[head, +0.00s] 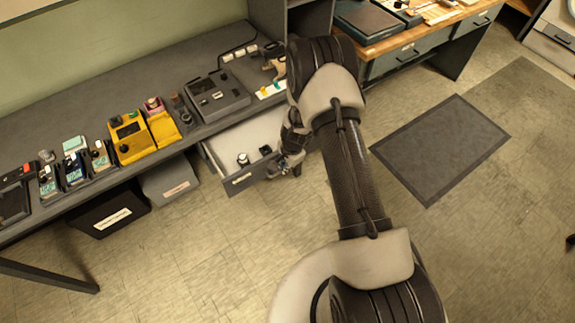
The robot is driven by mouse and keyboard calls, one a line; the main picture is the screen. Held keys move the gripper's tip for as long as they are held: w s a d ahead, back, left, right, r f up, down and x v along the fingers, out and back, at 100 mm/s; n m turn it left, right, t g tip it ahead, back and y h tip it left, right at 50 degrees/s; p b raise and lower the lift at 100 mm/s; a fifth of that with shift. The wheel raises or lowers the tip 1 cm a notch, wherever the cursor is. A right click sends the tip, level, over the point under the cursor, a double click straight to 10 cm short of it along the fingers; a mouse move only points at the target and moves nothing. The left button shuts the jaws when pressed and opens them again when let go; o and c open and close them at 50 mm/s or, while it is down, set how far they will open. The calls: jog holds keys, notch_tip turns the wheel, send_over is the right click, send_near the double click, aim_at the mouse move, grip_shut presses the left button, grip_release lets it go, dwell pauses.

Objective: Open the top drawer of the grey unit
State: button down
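A grey drawer (232,184) under the grey workbench is pulled out, with its light inside showing. Its front carries a pale label, and a few small dark items lie inside. I cannot tell from this view whether it is the top one, as the unit below it is mostly hidden. My gripper (290,168) is at the right end of the drawer front, close to it. Whether it touches the drawer or its handle is not clear. The fingers are small and dark here, so their opening cannot be made out. My arm covers the area right of the drawer.
The workbench (150,62) holds yellow testers (130,137), a grey device (217,95) and several small meters. A black bin (108,212) and a grey bin (168,181) stand below. A wooden-topped desk (425,38) is at the back right. A dark mat (440,148) lies on otherwise clear floor.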

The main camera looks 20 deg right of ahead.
jog(key=shift+s, duration=0.15)
jog(key=c, duration=2)
grip_release()
jog(key=shift+o, duration=0.2)
jog(key=shift+r, duration=0.15)
notch_tip(320, 180, up, 12)
jog(key=s, duration=0.2)
jog(key=shift+d+f, duration=0.2)
jog(key=shift+d, duration=0.2)
